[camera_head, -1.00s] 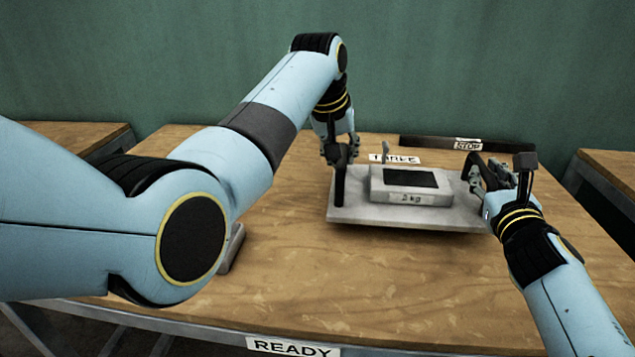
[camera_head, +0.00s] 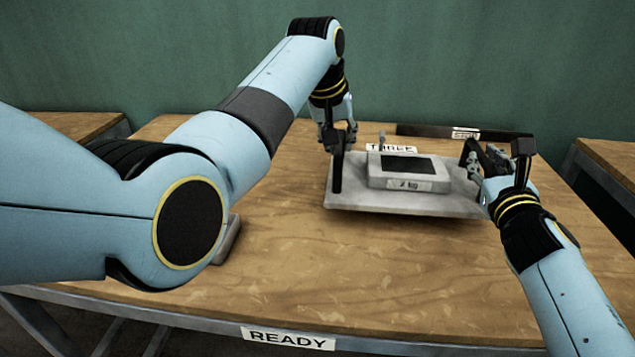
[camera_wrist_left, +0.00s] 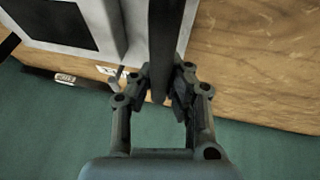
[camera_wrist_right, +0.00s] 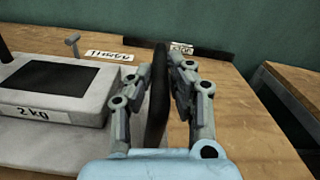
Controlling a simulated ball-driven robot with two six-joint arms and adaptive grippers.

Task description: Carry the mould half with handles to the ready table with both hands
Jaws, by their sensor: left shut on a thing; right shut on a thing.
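The mould half is a grey plate (camera_head: 350,199) with a raised block labelled 2 kg, a dark recessed top and black upright handles. It is over the wooden table, with a shadow under its front edge; I cannot tell how far clear it is. My left gripper (camera_head: 336,150) is shut on the left handle (camera_head: 336,175), a dark bar between the fingers in the left wrist view (camera_wrist_left: 165,85). My right gripper (camera_head: 480,165) is shut on the right handle, a dark bar in the right wrist view (camera_wrist_right: 157,100). The READY label (camera_head: 288,339) is on the table's front edge.
A low black bar (camera_head: 430,131) with a label lies at the back right. A grey object (camera_head: 230,240) is partly hidden by my left arm. The table's front middle is clear.

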